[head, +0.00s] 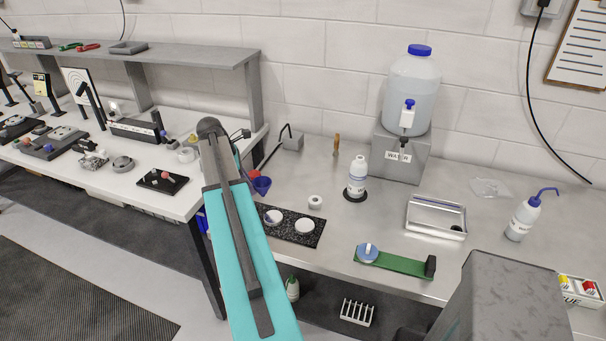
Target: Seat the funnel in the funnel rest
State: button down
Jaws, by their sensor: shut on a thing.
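A small blue funnel (261,186) shows just right of my arm, near the left end of the steel bench, with its wide mouth up. A red piece (254,174) is right at its upper left; I cannot tell what it belongs to. My teal and grey arm reaches up from the bottom and hides what lies behind it, my gripper included. I cannot see fingers on the funnel. A grey block (292,142) with a thin black bent rod stands behind the funnel. I cannot make out for sure which thing is the funnel rest, or whether the funnel touches it.
A black speckled mat (292,238) with white discs lies right of my arm.

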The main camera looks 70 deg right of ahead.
jog(key=s+d+p, duration=0.1)
jog(key=s+d, duration=0.4)
jog(key=s, duration=0.2)
jog(key=s+d+r+m+p, duration=0.1)
jog(key=s+d, duration=0.4)
jog(key=s, duration=0.3)
jog(key=shift+s+r, duration=0.15)
jog(key=shift+s, duration=0.15)
jog(key=shift+r+p, duration=0.1)
jog(key=shift+p, duration=0.3)
jog(key=shift+f+b, duration=0.85)
jog(key=shift+f, duration=1.85)
jog(key=shift+p, duration=0.4)
jog(key=shift+f+b, duration=0.3)
jog(key=shift+f, duration=0.9)
dwell(0.9)
jog(key=c, duration=1.7)
grip_release()
jog(key=shift+o, duration=0.2)
jog(key=shift+w+r, duration=0.1)
